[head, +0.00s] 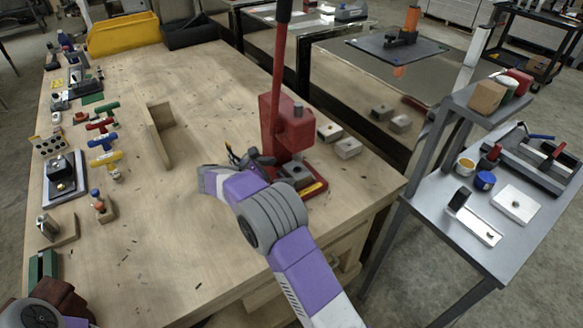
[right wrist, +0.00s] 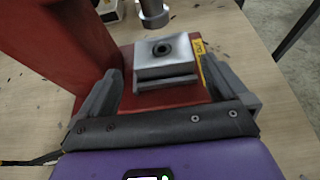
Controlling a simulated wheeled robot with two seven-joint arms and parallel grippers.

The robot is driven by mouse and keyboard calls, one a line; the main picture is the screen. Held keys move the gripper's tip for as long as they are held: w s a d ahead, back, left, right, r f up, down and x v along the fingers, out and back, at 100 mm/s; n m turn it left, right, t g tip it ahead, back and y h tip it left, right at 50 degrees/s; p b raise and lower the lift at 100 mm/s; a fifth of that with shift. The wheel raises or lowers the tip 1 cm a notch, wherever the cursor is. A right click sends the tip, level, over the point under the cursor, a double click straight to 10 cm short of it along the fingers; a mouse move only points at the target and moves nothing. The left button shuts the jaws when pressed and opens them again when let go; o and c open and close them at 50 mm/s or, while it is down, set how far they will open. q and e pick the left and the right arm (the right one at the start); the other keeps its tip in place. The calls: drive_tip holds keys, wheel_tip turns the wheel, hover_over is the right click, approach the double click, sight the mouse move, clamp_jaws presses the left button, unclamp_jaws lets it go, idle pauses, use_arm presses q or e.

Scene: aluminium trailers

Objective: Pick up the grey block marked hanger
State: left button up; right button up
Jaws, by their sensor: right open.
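A grey block (right wrist: 165,52) with a round hole in its top sits on the red base of a red press (head: 288,125), under the press's ram (right wrist: 153,12). It also shows in the head view (head: 296,173), partly hidden by my right arm. I cannot read any marking on it. My right gripper (right wrist: 162,84) is open, with one finger left of the block and one right of it, close to the base. The block is not clamped. My left gripper is not in view; only part of that arm shows at the lower left.
The press's upright and long lever (head: 279,60) rise beside my gripper. The table's front middle is clear.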

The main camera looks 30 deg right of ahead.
sight(295, 170)
drive_tip(key=shift+s+d+f, duration=0.15)
drive_tip(key=shift+d+f, duration=0.25)
drive_tip(key=shift+d, duration=0.4)
drive_tip(key=b+x, duration=0.2)
drive_tip(key=x, duration=0.2)
drive_tip(key=shift+d+f, duration=0.15)
drive_tip(key=shift+d, duration=0.15)
drive_tip(key=shift+c, duration=0.5)
drive_tip(key=c, duration=1)
